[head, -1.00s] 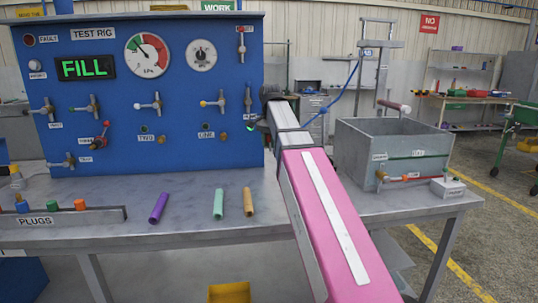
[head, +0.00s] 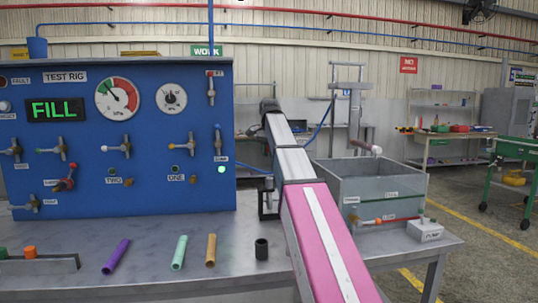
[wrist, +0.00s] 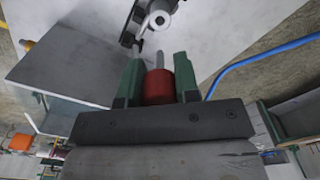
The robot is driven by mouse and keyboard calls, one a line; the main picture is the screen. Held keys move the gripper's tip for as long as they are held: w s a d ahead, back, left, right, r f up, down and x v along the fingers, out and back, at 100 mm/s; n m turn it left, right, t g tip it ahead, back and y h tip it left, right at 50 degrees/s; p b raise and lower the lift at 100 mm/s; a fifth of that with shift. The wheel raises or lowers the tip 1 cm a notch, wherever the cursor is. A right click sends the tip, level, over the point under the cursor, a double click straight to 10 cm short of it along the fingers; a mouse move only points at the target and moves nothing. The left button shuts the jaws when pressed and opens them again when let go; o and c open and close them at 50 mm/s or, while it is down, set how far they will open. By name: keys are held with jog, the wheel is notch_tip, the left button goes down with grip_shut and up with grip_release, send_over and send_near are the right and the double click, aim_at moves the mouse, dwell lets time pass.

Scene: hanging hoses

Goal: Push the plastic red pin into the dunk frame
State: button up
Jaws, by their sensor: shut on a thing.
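In the wrist view my gripper (wrist: 158,64) has two green fingers closed around a red pin (wrist: 158,88). A grey shank sticks out of the red part, pointing up the picture. Just beyond its tip is a dark and pale fitting with a round hole (wrist: 159,20); I cannot tell whether the tip touches it. In the head view the grey dunk frame (head: 351,90) rises behind the tank at right, with a pale pinkish rod (head: 366,147) low on it.
The open grey tank (head: 400,178) stands on the bench (head: 225,235) beside my arm. The blue test rig (head: 150,190) fills the left. Purple (head: 116,256), mint (head: 179,252) and orange (head: 211,250) tubes and a black cylinder (head: 262,249) lie or stand in front. A blue hose (wrist: 262,62) hangs nearby.

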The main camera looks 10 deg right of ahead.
jog(key=shift+f, duration=0.1)
jog(key=shift+f, duration=2.85)
jog(key=shift+f, duration=1.5)
jog(key=o, duration=1)
jog(key=shift+o, duration=0.2)
notch_tip(320, 180, up, 10)
jog(key=shift+w+f, duration=0.1)
jog(key=shift+f, duration=0.05)
jog(key=shift+r, duration=0.55)
